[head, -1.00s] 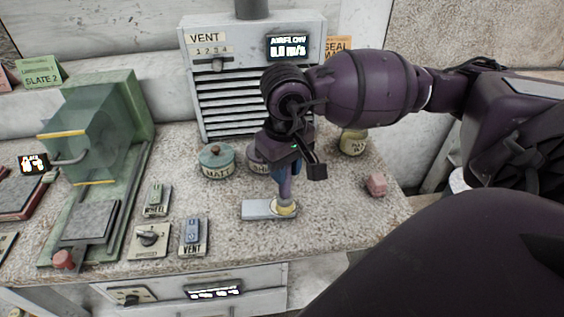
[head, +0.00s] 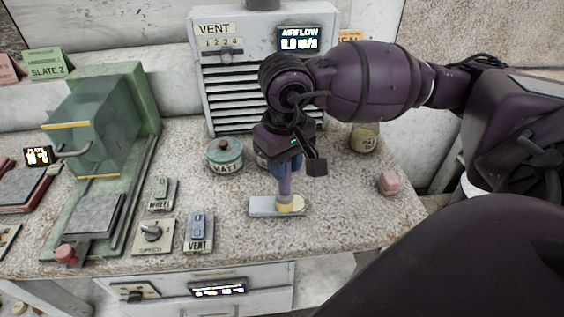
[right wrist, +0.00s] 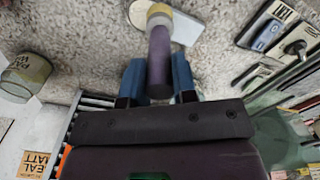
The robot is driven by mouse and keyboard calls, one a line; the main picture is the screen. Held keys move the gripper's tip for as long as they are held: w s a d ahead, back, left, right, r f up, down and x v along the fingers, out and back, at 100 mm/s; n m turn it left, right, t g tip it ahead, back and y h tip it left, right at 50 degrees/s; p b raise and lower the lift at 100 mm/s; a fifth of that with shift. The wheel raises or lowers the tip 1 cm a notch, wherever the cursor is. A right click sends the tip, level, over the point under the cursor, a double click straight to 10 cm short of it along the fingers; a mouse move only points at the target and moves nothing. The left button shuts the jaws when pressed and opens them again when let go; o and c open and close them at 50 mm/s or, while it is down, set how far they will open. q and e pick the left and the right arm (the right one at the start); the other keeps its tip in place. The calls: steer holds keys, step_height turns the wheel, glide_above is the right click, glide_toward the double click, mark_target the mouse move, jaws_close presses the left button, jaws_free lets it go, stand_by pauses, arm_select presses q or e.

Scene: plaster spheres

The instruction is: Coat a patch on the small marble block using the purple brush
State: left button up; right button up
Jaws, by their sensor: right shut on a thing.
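The purple brush (head: 285,182) stands upright, its pale yellow lower end over a flat grey plate (head: 260,206) near the front of the stone counter. My right gripper (head: 287,165) is shut on the brush's handle. In the right wrist view the purple handle (right wrist: 159,62) is between the blue fingers, and the yellow end (right wrist: 159,14) points to the grey plate (right wrist: 186,27). Whether the brush touches the plate is unclear. A small pink block (head: 388,182), possibly the marble block, lies to the right, apart from the gripper. My left gripper is not in view.
Another pot (head: 363,138) is at the back right. The vent box (head: 215,90) stands behind. Switches (head: 198,232) and a green machine (head: 140,150) are left. Counter around the pink block is clear.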

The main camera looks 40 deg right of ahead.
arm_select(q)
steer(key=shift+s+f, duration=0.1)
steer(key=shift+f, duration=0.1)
arm_select(e)
steer(key=shift+s+d, duration=0.6)
steer(key=shift+d, duration=0.15)
steer(key=shift+w+a+b, duration=0.7)
steer(key=shift+a+b, duration=0.1)
steer(key=shift+a, duration=0.1)
steer(key=shift+w+a, duration=0.15)
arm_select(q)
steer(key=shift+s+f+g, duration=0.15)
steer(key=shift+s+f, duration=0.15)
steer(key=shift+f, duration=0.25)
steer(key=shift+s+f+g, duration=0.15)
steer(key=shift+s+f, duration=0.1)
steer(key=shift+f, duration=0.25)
arm_select(e)
steer(key=shift+r, duration=0.1)
